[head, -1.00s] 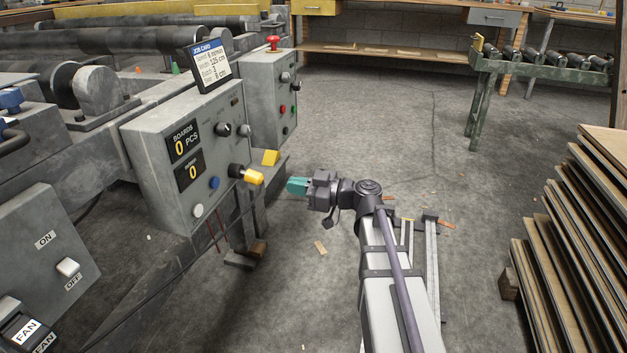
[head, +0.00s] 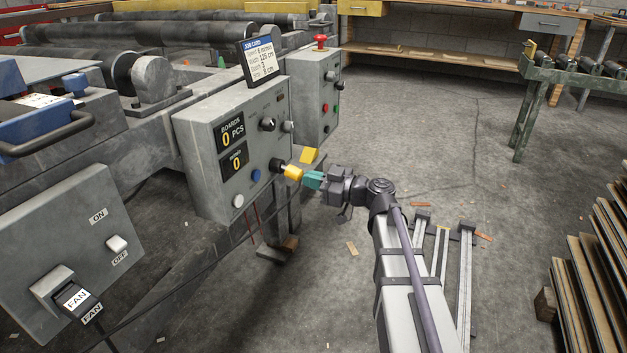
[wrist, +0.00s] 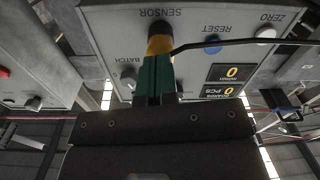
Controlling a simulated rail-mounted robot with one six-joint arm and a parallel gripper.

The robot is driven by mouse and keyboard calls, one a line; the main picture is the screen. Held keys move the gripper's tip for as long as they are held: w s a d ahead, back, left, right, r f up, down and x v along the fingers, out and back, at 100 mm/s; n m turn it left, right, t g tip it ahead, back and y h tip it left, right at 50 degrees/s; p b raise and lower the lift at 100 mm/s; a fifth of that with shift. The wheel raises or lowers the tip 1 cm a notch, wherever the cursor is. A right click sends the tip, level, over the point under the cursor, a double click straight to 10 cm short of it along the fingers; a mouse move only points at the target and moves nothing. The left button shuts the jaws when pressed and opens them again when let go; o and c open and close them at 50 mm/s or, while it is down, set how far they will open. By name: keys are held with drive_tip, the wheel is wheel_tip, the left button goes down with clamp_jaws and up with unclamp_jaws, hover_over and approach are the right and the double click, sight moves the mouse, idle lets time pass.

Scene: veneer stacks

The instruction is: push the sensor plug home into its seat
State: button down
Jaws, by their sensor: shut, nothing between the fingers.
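The sensor plug (head: 292,172) is yellow and stands in a dark socket (head: 277,165) on the right side of the grey control box front. It also shows in the wrist view (wrist: 159,44), by the SENSOR label, with a black cable running off from it. My gripper (head: 306,178) has teal fingers, which are shut with nothing between them. Their tips are at the plug's outer end, in line with it and touching or very nearly so. The fingers (wrist: 156,62) hide part of the plug in the wrist view, so I cannot tell how deep it sits.
The control box (head: 205,130) carries knobs, buttons, two displays reading 0 and a job card (head: 261,60). A second box with a red button (head: 320,41) stands behind. A fan switch box (head: 70,260) is at lower left. Board stacks (head: 600,260) are at right; open floor lies between.

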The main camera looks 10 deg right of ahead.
drive_tip(key=shift+w+a, duration=0.3)
drive_tip(key=shift+s+d, duration=0.1)
drive_tip(key=v, duration=1.3)
drive_tip(key=x, duration=1.2)
drive_tip(key=shift+r, duration=0.2)
drive_tip(key=shift+w+a, duration=0.45)
drive_tip(key=shift+a, duration=0.15)
idle(1.9)
drive_tip(key=v, duration=1.4)
drive_tip(key=shift+s+d, duration=0.2)
drive_tip(key=shift+d, duration=0.05)
